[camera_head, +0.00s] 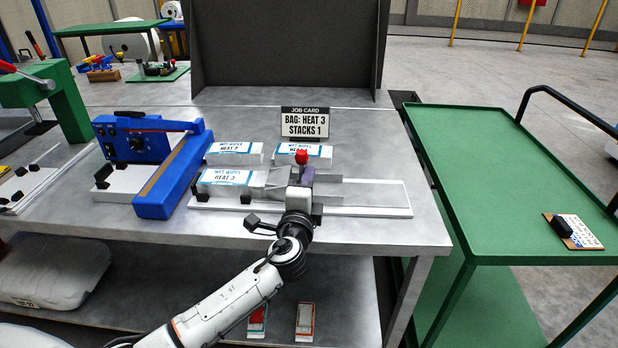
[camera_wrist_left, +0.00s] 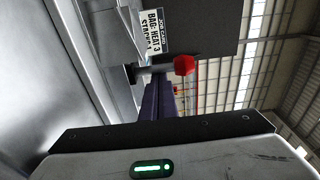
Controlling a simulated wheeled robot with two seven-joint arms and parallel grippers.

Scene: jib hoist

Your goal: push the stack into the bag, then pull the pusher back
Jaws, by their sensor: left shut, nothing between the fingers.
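The bag (camera_head: 226,178), a white and blue pack labelled WET WIPES HEAT 3, lies at the left end of a pale loading tray (camera_head: 375,197). Grey metal guides (camera_head: 275,181) run from its right end along the tray. The pusher's red knob (camera_head: 302,157) stands above the tray; it also shows in the wrist view (camera_wrist_left: 184,65). My left gripper (camera_head: 301,176) is shut and empty, with its dark fingers beside the knob; I cannot tell if they touch the pusher. The stack is not clearly visible; my gripper and the guides hide part of the tray.
A blue heat sealer (camera_head: 150,150) stands left of the tray. Two more wet wipes packs (camera_head: 234,152) lie behind it. A job card (camera_head: 305,122) reads BAG: HEAT 3, STACKS 1. A green cart (camera_head: 500,180) with a clipboard (camera_head: 573,231) stands to the right, mostly clear.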

